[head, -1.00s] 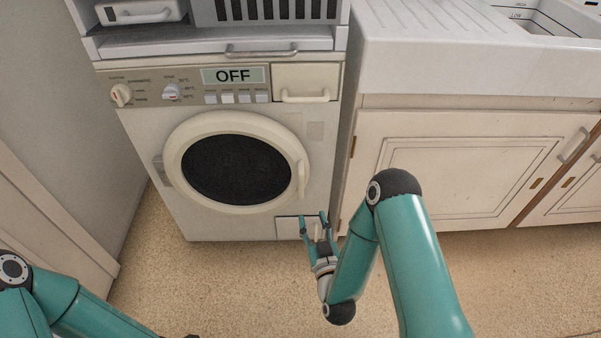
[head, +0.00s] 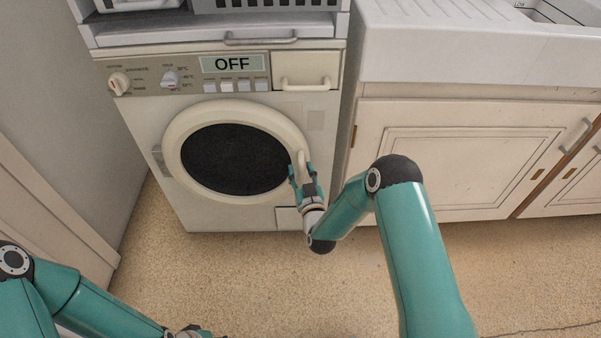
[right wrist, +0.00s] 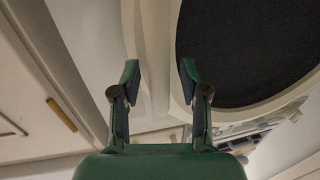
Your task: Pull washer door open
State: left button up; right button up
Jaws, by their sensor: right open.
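The washer door (head: 177,130) is a cream ring around a dark round window, and it looks shut against the white washer front. Its upright handle (head: 301,161) is on the ring's right side. My right gripper (head: 300,171) is open at the handle's lower part, its fingers pointing up at the washer. In the right wrist view the open fingers (right wrist: 159,76) stand apart beside the dark window; whether they touch the handle I cannot tell. My left gripper (head: 197,332) shows only partly at the bottom edge of the head view.
The washer's panel reads OFF (head: 231,64), with knobs, buttons and a drawer handle (head: 305,86). A cream cabinet (head: 450,150) under the white sink counter stands close on the right. A grey wall (head: 60,130) is on the left. The floor (head: 200,270) before the washer is clear.

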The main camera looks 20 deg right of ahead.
grip_shut()
